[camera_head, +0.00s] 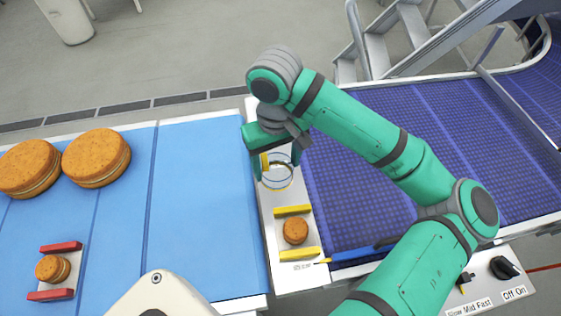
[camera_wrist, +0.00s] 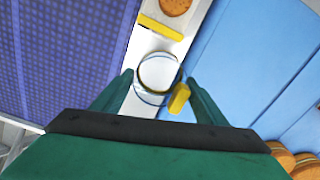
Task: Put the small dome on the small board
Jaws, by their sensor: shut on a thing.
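The small dome (camera_head: 278,178) is clear, with a thin yellow rim and a yellow block at its side. My gripper (camera_head: 277,165) is shut on it above the white strip; the dome also shows between the fingers in the wrist view (camera_wrist: 158,72). Whether it touches the strip is unclear. In front of it, a small brown round (camera_head: 295,231) lies between two yellow bars on the white strip. At the lower left, a small pale board (camera_head: 62,292) with red bars at two ends holds a small filled round (camera_head: 53,268). I cannot tell which place is the task's small board.
Two large filled rounds (camera_head: 97,158) lie on the blue surface (camera_head: 205,200) at the left. The blue surface between them and the white strip (camera_head: 290,275) is clear. A dark blue belt (camera_head: 350,190) runs along the right. A control box (camera_head: 495,285) stands at the lower right.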

